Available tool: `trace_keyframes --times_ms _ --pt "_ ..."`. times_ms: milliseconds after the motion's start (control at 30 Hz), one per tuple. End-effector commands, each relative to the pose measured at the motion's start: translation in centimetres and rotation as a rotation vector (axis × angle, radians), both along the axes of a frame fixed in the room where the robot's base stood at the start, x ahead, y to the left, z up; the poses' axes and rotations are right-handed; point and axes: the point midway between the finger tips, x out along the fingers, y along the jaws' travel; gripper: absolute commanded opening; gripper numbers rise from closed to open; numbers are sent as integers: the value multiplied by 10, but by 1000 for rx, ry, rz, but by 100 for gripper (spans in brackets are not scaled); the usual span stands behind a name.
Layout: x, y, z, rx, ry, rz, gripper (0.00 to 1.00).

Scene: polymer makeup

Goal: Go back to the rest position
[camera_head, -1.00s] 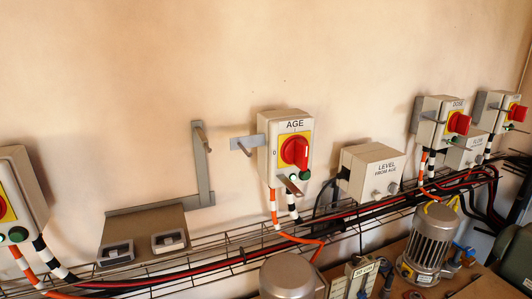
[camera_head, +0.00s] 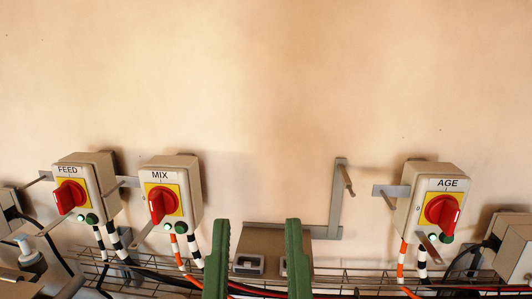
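My gripper (camera_head: 257,225) shows its two green fingers upright at the bottom middle of the view. The fingers stand apart, with nothing seen held between them. The wall and part of a grey-beige box (camera_head: 270,240) show in the gap. The AGE switch box (camera_head: 427,205) with its red knob (camera_head: 442,210) is on the right, well apart from the fingers. The MIX switch box (camera_head: 188,185) and the FEED switch box (camera_head: 100,178), each with a red knob, are on the left. The rest of my arm is out of view.
A wire cable tray (camera_head: 350,280) with black, red and orange cables runs along the bottom. A grey bracket (camera_head: 339,195) rises from the box behind the fingers. Metal tabs stick out beside the switch boxes. The wall above is bare.

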Motion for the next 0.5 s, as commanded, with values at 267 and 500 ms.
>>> trace_keyframes --times_ms 267,500 --pt "2 0 164 3 6 7 38" --pt "2 1 251 6 8 12 38"
